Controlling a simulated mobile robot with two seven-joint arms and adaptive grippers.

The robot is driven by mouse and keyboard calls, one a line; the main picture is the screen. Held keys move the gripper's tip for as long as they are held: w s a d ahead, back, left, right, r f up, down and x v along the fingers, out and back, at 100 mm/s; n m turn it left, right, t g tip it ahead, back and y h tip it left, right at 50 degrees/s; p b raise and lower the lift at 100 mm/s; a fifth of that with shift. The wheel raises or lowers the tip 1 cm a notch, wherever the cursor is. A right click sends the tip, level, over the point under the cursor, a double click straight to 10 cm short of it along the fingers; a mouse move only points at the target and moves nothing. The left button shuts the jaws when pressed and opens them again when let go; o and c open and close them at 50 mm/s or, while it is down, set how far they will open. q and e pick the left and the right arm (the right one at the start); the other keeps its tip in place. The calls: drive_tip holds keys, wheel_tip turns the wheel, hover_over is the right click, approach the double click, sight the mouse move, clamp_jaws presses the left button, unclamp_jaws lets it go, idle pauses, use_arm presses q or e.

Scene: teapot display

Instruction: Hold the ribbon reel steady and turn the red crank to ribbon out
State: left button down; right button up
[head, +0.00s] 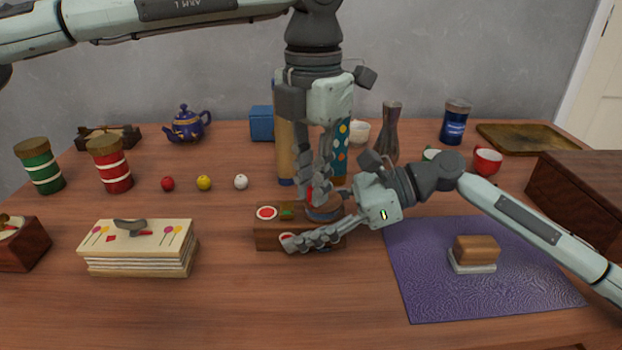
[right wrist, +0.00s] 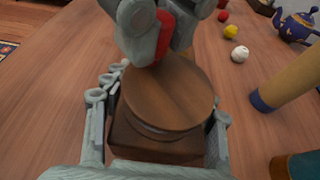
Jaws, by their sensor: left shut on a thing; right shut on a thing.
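The ribbon reel is a round brown wooden drum on a square wooden base (head: 275,236), near the middle of the table. The drum (right wrist: 170,95) fills the middle of the right wrist view. The red crank (right wrist: 164,35) shows as a red piece above the drum, mostly hidden by my left gripper. My left gripper (head: 320,190) comes down from above and is shut on the crank. My right gripper (head: 312,232) reaches in low from the right and is shut on the reel, with a finger on either side of it. No loose ribbon can be made out.
A red-and-white disc (head: 266,212) lies beside the drum. A purple mat (head: 430,290) with a brown-topped block (head: 475,250) lies right. A cream stack (head: 140,250) stands left. The front table is clear.

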sight(337, 199)
use_arm(q)
drive_tip(key=n, duration=0.4)
drive_tip(key=d+n, duration=0.1)
drive_tip(key=n, duration=0.1)
drive_tip(key=shift+s+d+n, duration=0.1)
drive_tip(key=shift+s+n, duration=0.2)
drive_tip(key=n, duration=0.3)
drive_tip(key=d+n, duration=0.1)
drive_tip(key=n, duration=0.2)
drive_tip(key=shift+d, duration=0.1)
drive_tip(key=n, duration=0.4)
drive_tip(key=d+n, duration=0.1)
drive_tip(key=n, duration=0.1)
drive_tip(key=shift+w+n, duration=0.3)
drive_tip(key=shift+w, duration=0.05)
use_arm(e)
drive_tip(key=shift+s, duration=0.1)
use_arm(q)
drive_tip(key=n, duration=0.3)
drive_tip(key=shift+w+d+n, duration=0.1)
drive_tip(key=shift+w+n, duration=0.15)
drive_tip(key=shift+n, duration=0.05)
drive_tip(key=shift+w+d+n, duration=0.1)
drive_tip(key=shift+w+n, duration=0.05)
drive_tip(key=shift+n, duration=0.65)
drive_tip(key=shift+w+n, duration=0.15)
drive_tip(key=shift+n, duration=0.65)
use_arm(e)
drive_tip(key=shift+f, duration=0.1)
